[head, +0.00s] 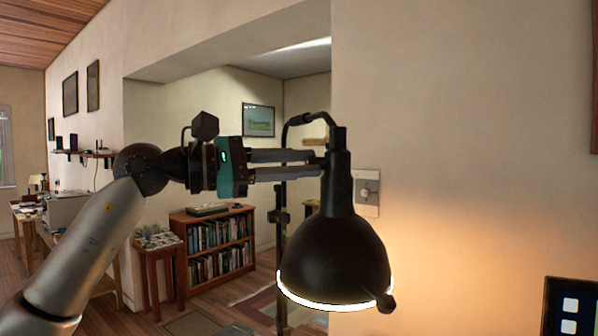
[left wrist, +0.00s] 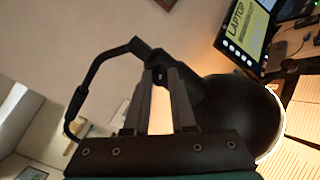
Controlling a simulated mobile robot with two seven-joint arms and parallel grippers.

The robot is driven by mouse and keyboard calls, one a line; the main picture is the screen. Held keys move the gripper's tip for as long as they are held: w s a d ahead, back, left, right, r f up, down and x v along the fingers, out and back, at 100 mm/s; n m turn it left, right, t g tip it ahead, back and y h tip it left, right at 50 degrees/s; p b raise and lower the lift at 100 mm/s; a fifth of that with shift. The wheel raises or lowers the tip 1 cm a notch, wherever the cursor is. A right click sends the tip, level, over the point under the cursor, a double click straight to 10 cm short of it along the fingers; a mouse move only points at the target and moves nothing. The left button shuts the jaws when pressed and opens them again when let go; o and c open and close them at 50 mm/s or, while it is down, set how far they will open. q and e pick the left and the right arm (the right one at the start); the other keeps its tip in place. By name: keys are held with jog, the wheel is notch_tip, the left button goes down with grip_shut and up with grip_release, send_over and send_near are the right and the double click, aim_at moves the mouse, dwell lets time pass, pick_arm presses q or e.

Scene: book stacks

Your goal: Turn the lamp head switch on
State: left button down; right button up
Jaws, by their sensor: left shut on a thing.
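The black lamp head (head: 335,255) hangs with its wide opening down. Its rim glows white, and warm light falls on the wall beside it. A small dark knob (head: 385,303) sticks out at the rim's lower right; I cannot tell its position. My left gripper (head: 318,164) reaches in from the left, shut on the narrow neck of the lamp head. In the left wrist view, the fingers (left wrist: 162,76) point at the neck, and the round lamp head (left wrist: 240,112) shows to the right with a lit edge. My right gripper is out of view.
The lamp's thin stand (head: 281,225) rises behind and left of the head. A wall switch plate (head: 367,192) is behind it. A dark screen (head: 572,305) stands at the lower right. A bookcase (head: 213,212) is farther back.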

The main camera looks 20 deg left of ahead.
pick_arm(q)
jog(key=m+b, duration=0.1)
jog(key=m, duration=0.2)
jog(key=shift+m, duration=0.3)
jog(key=shift+r+m+b, duration=0.15)
jog(key=shift+m+b, duration=0.2)
jog(key=shift+m, duration=0.95)
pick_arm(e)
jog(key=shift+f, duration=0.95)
pick_arm(q)
jog(key=shift+m, duration=0.3)
jog(key=c, duration=0.7)
grip_release()
jog(key=shift+c, duration=0.2)
jog(key=b+v, duration=0.3)
jog(key=v, duration=1.2)
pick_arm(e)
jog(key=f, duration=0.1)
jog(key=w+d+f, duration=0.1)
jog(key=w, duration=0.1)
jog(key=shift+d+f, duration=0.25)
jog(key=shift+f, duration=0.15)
pick_arm(q)
jog(key=shift+a, duration=0.15)
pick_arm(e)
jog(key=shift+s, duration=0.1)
